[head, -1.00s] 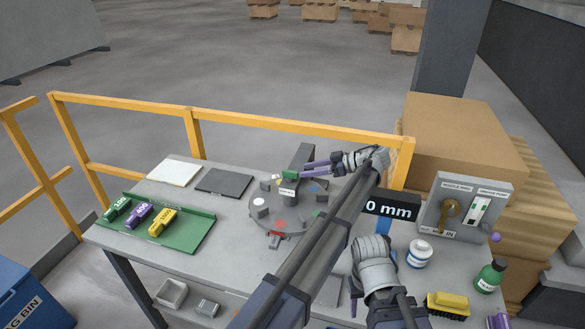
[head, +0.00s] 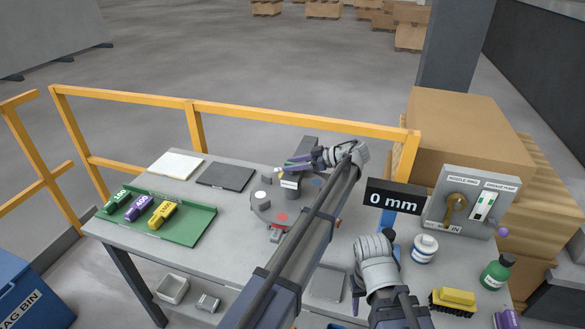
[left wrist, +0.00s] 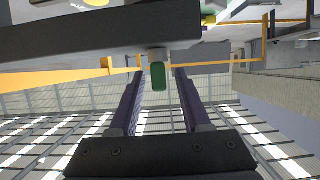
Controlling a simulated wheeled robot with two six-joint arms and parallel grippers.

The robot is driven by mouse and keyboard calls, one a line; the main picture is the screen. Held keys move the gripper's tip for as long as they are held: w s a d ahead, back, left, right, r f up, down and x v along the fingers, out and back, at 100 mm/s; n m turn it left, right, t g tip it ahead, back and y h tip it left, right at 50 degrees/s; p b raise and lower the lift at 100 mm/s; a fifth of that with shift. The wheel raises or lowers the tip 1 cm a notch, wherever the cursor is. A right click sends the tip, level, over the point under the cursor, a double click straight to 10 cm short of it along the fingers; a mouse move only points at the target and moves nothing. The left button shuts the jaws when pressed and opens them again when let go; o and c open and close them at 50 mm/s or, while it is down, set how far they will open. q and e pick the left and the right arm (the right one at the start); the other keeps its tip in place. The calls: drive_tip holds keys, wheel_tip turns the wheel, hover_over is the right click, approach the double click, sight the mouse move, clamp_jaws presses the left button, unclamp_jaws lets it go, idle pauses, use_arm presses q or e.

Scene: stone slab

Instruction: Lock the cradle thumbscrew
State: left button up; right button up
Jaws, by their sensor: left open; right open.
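The cradle (head: 284,208) is a grey round fixture with a dark upright block at its back, near the middle of the bench. A small green knob (left wrist: 158,76), which looks like the thumbscrew, shows in the left wrist view on a short pale stub below a dark bar (left wrist: 100,35). My left gripper (head: 292,166) reaches across the cradle, its purple fingers by the dark block. It is open; in the left wrist view the fingers stand either side of the knob, with gaps. My right gripper (head: 355,304) is open and empty at the front right. My left arm hides part of the cradle.
A green tray (head: 190,232) with several coloured blocks stands left. A 0 mm display (head: 394,198), a control panel (head: 470,208), a white jar (head: 424,250), a green bottle (head: 496,272) and a yellow brush (head: 454,297) are right. A yellow rail (head: 260,115) runs behind.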

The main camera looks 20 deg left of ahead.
use_arm(q)
drive_tip(key=shift+a, duration=0.1)
clamp_jaws()
idle(0.3)
